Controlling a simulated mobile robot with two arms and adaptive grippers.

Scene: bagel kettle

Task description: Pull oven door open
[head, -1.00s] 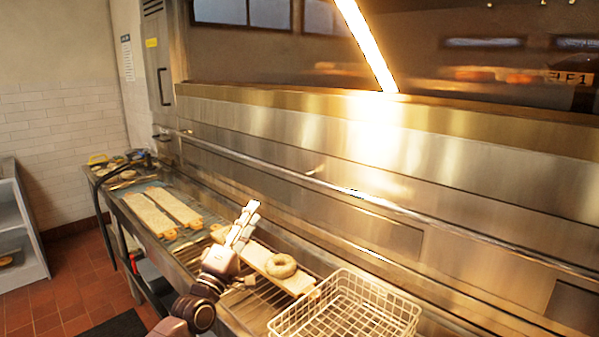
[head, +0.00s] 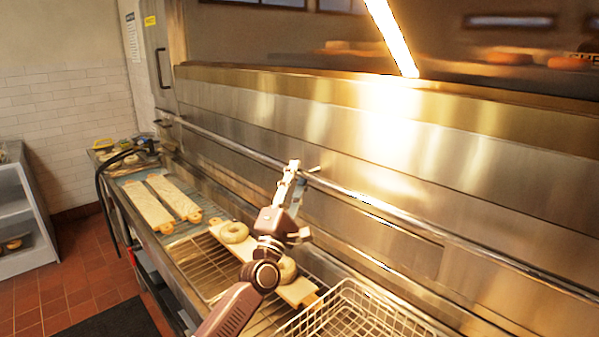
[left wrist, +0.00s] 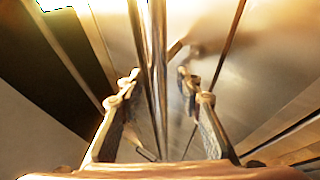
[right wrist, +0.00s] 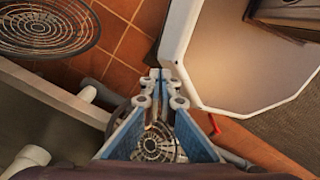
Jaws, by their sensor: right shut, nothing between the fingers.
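The oven has a wide steel front (head: 345,135) with a long horizontal handle bar (head: 345,191) along it. My left gripper (head: 290,172) is raised at the bar, above the counter. In the left wrist view my left gripper (left wrist: 158,84) is open, and the bar (left wrist: 157,50) passes between its two fingers. I cannot tell whether either finger touches it. The steel front looks closed. My right gripper (right wrist: 160,78) is shut and empty in the right wrist view, well away from the oven. It does not show in the head view.
A wire basket (head: 345,318) stands on the counter at the lower right. Boards with bagels (head: 235,232) lie on the rack below my left arm. Two long boards (head: 147,207) lie farther left. Tiled floor (head: 70,275) is open at the left.

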